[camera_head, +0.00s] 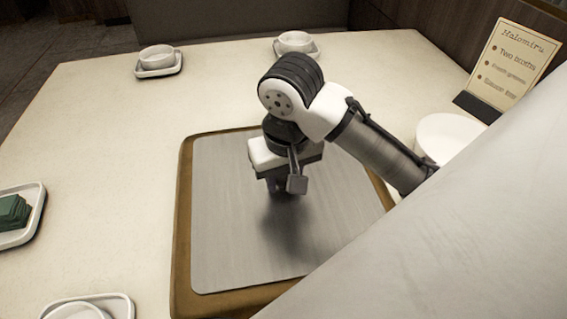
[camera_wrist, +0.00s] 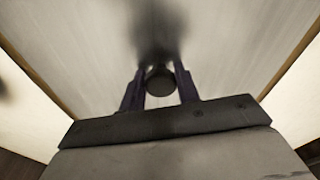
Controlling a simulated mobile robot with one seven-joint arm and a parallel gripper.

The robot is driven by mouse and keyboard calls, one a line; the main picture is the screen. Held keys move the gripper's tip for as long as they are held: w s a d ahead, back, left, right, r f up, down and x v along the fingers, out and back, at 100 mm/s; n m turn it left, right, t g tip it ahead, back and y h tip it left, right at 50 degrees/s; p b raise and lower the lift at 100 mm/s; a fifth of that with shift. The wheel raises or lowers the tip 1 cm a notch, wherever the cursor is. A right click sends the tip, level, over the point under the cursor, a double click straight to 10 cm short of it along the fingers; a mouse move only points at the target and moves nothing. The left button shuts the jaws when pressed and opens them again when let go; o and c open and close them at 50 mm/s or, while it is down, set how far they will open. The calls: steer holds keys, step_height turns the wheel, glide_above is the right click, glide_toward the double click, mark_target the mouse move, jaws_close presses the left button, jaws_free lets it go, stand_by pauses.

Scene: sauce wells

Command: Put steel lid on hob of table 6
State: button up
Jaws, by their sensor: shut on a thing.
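The steel lid (camera_head: 235,235) is a flat brushed-metal sheet lying level inside a brown wooden rim (camera_head: 182,250) on the pale table. It also fills the middle of the wrist view (camera_wrist: 90,50). My gripper (camera_head: 281,188) points down over the lid's middle. In the wrist view its two fingers are shut on a dark round knob (camera_wrist: 159,81) of the lid. The hob is not visible; the lid covers the area within the rim. I cannot tell whether the lid rests or hovers slightly. My arm hides the rim's lower right part.
White bowls on saucers stand at the back left (camera_head: 157,58), back middle (camera_head: 295,42) and front left (camera_head: 80,312). A tray (camera_head: 38,222) with green items is at the left edge. A white round dish (camera_head: 448,135) and a menu card (camera_head: 508,62) are at the right.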

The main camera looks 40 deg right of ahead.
steer(key=o, duration=1.9)
steer(key=shift+o, duration=0.2)
step_height(320, 180, up, 11)
steer(key=p, duration=1.1)
